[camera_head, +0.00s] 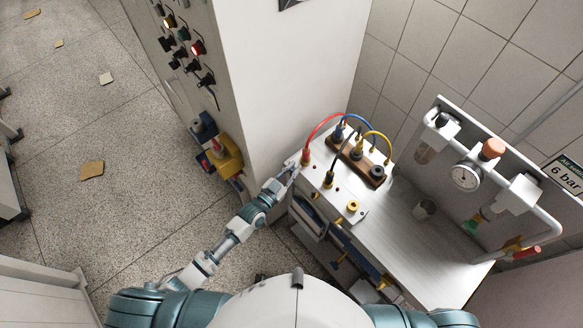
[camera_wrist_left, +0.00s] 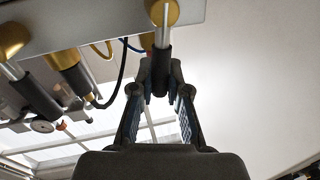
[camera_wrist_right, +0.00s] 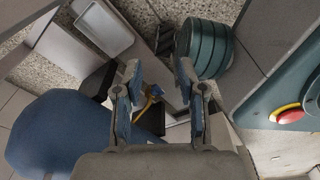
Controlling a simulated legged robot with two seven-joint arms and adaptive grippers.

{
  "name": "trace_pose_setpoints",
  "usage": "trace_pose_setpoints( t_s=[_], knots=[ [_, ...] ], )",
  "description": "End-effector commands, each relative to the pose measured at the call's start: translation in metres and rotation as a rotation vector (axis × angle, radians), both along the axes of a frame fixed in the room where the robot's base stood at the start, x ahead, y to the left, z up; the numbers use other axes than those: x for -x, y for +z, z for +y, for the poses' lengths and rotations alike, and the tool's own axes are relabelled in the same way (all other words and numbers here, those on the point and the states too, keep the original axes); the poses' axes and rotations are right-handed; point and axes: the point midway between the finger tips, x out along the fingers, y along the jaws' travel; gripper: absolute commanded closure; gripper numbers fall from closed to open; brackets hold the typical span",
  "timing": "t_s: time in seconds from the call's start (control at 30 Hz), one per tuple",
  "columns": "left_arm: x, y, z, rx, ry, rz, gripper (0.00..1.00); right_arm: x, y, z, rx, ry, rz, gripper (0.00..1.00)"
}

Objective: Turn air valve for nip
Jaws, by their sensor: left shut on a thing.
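My left gripper (camera_head: 291,172) is at the left end of the white bench, beside the red-hose fitting (camera_head: 306,158). In the left wrist view its fingertips (camera_wrist_left: 160,85) are shut on the black grip of a lever (camera_wrist_left: 162,58). That lever has a silver shaft and a brass base on a pale plate. Similar brass-based levers stand left of it, one in the middle (camera_wrist_left: 73,72) and one at the far left (camera_wrist_left: 35,95). The frames do not show which valve serves the nip. My right gripper (camera_wrist_right: 158,80) is open and empty; the head view does not show it.
A white cabinet with lit buttons (camera_head: 197,48) stands left of the bench. A yellow box (camera_head: 226,157) sticks out low on it. A pressure gauge (camera_head: 465,177) and pipework stand at the right. The right wrist view shows a blue seat-like shape (camera_wrist_right: 50,135) and a red button (camera_wrist_right: 290,113).

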Motion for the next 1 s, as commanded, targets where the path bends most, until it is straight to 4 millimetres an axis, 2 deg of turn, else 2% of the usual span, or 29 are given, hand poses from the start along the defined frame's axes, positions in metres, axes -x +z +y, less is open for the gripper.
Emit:
trace_pose_setpoints(
  t_s=[0.27,0.8,1.0],
  knots=[
    [0.010,-0.005,-0.009,-0.147,0.000,-0.144,1.00,0.008,-0.003,0.005,-0.005,-0.002,0.014,0.60],
    [0.020,-0.013,-0.019,-0.327,-0.002,-0.322,1.00,-0.014,0.002,-0.005,0.008,0.003,-0.009,0.60],
    [0.021,-0.014,-0.020,-0.339,-0.003,-0.332,1.00,-0.012,0.002,-0.005,0.009,0.003,-0.004,0.60]
  ],
)
